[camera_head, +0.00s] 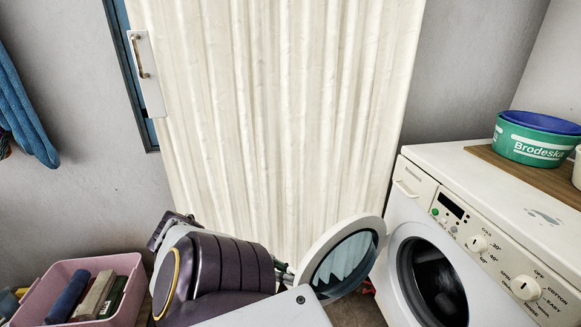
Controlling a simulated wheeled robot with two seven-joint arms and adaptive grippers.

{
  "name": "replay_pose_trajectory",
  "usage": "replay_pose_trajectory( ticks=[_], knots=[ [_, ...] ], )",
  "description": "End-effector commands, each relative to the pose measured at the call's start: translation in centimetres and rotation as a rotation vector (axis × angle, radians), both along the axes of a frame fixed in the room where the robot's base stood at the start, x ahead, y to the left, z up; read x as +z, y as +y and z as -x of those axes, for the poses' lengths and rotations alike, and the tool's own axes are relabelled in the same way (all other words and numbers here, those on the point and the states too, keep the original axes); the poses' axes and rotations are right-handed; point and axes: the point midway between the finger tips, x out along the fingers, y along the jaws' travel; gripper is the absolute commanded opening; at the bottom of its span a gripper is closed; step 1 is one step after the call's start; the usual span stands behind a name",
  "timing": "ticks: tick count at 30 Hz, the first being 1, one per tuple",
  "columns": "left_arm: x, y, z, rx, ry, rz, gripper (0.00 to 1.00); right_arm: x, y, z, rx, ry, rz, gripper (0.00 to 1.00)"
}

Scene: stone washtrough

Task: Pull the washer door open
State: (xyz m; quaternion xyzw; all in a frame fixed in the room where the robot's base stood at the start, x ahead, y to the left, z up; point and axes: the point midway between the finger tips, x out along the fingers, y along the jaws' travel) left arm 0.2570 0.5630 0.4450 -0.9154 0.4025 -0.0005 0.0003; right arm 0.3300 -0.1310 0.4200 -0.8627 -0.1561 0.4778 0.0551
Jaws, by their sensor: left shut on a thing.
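The white washer (395,205) stands at the right, with its round dark drum opening (432,285) uncovered. Its round washer door (345,262), a white ring with a glass middle, is swung out to the left of the opening, well apart from the drum. My left arm comes in from the lower left. My left gripper (284,271) is at the door's left edge, shut on the door rim. The fingers are small and partly hidden behind my arm, so the exact contact does not show. My right gripper is not in view.
A green tub (535,145) with a blue rim stands on a brown board (530,177) on top of the washer. A pink bin (122,300) with several items is at the lower left. A cream curtain (275,110) hangs behind the door. A blue towel (25,115) hangs at the far left.

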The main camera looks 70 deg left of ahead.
Motion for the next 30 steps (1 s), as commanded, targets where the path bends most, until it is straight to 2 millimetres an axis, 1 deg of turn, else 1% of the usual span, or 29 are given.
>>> replay_pose_trajectory(
  ticks=[4, 5, 9, 22, 30],
  knots=[
    [-0.16, -0.04, 0.18, 0.000, 0.005, -0.001, 0.00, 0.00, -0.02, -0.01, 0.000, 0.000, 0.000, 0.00],
    [-0.16, -0.04, 0.18, -0.001, 0.005, -0.001, 0.18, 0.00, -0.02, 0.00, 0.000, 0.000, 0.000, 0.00],
    [-0.13, -0.06, 0.15, -0.001, 0.004, -0.001, 0.36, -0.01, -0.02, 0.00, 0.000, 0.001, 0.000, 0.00],
    [0.03, -0.04, 0.07, -0.001, 0.001, 0.000, 0.37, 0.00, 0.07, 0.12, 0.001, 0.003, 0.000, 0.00],
    [0.66, 0.02, 0.19, 0.000, 0.003, -0.002, 0.37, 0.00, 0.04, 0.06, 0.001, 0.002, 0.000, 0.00]
  ],
)
